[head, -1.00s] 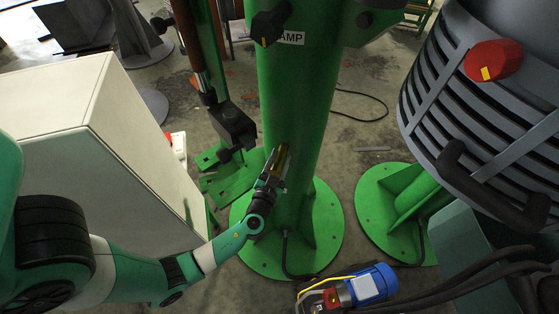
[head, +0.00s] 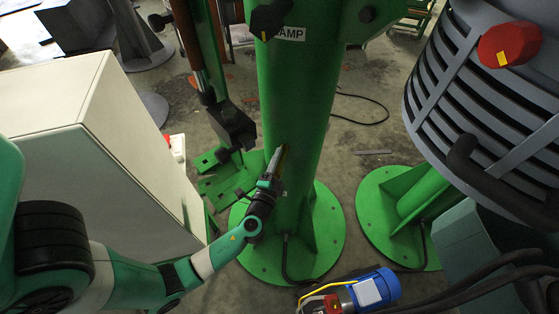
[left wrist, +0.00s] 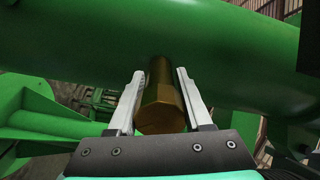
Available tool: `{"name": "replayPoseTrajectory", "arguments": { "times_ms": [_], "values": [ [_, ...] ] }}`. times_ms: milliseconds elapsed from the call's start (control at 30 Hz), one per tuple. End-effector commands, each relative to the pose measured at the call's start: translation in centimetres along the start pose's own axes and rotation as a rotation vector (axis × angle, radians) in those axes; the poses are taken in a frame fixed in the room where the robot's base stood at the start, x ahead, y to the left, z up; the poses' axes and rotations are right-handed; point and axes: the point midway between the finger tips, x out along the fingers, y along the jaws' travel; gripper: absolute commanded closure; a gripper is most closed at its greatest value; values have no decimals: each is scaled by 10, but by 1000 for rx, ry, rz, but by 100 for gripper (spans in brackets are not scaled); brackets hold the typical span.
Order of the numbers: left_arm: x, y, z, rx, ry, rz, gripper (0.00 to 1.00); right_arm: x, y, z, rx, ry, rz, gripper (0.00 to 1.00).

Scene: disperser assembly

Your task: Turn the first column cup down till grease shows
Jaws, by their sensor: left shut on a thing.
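The first column cup is a brass, hexagonal grease cup (left wrist: 162,98) sticking out of the side of the green column (left wrist: 210,55). In the head view a small brass strip of the cup (head: 283,157) shows beside my fingers on the column (head: 296,110). My left gripper (head: 277,160) is at the column with its fingers around the cup. In the left wrist view its fingers (left wrist: 158,100) stand on both sides of the cup, shut on it. No grease is visible. My right gripper is not in view.
A blue motor (head: 374,289) lies by the column's round foot (head: 265,262). A grey slatted housing with a red knob (head: 510,44) fills the right side. A black knob (head: 271,18) sits above on the column.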

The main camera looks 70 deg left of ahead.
Motion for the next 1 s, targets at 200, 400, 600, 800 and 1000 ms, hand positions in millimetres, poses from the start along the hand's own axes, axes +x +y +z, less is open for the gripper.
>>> {"name": "replayPoseTrajectory", "arguments": {
  "times_ms": [200,400,600,800,1000],
  "values": [
    [0,-1,0,204,-1,-1,100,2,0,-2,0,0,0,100],
    [0,-1,0,395,-1,0,100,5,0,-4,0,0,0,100],
    [0,-2,0,585,-1,0,100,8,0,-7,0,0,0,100],
    [0,-2,0,775,-1,1,100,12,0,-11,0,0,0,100],
    [0,-2,-1,965,-1,1,100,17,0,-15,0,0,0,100]
  ]
}}
